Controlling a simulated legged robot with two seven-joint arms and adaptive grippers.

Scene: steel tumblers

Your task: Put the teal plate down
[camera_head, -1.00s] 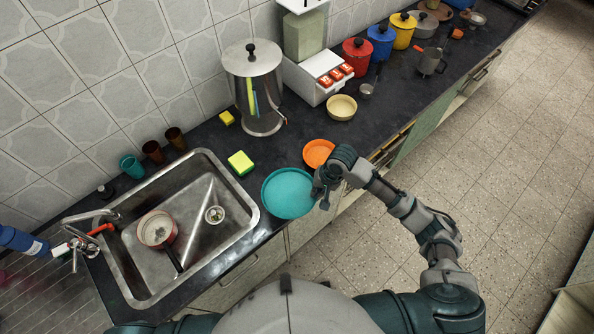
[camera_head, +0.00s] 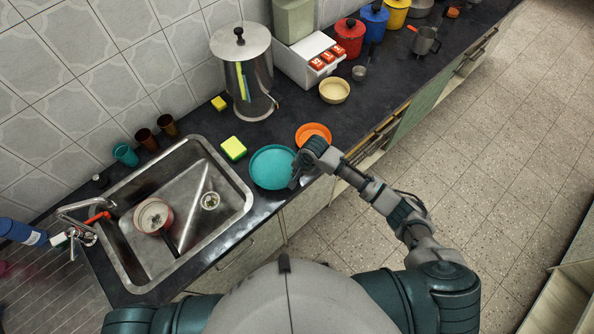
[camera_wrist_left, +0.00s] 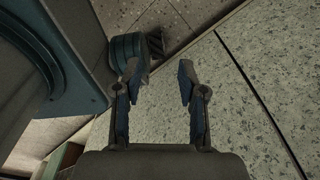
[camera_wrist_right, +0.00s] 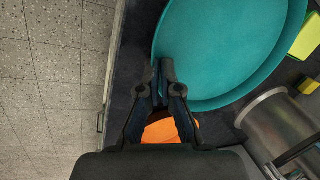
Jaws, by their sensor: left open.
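The teal plate (camera_head: 271,167) is over the dark counter strip right of the sink, near the front edge, and looks about level. I cannot tell whether it touches the counter. My right gripper (camera_head: 296,179) is at its right rim. In the right wrist view the plate (camera_wrist_right: 225,45) fills the upper right, and the fingers of the right gripper (camera_wrist_right: 162,72) are close together on its rim. My left gripper (camera_wrist_left: 160,75) is open and empty in the left wrist view, away from the plate. It does not show in the head view.
An orange plate (camera_head: 313,132) lies just behind my right gripper. A yellow-green sponge (camera_head: 233,149) is left of the plate, by the sink (camera_head: 188,252) holding a pan (camera_head: 153,216). A steel urn (camera_head: 244,75) and a cream bowl (camera_head: 334,90) stand farther back.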

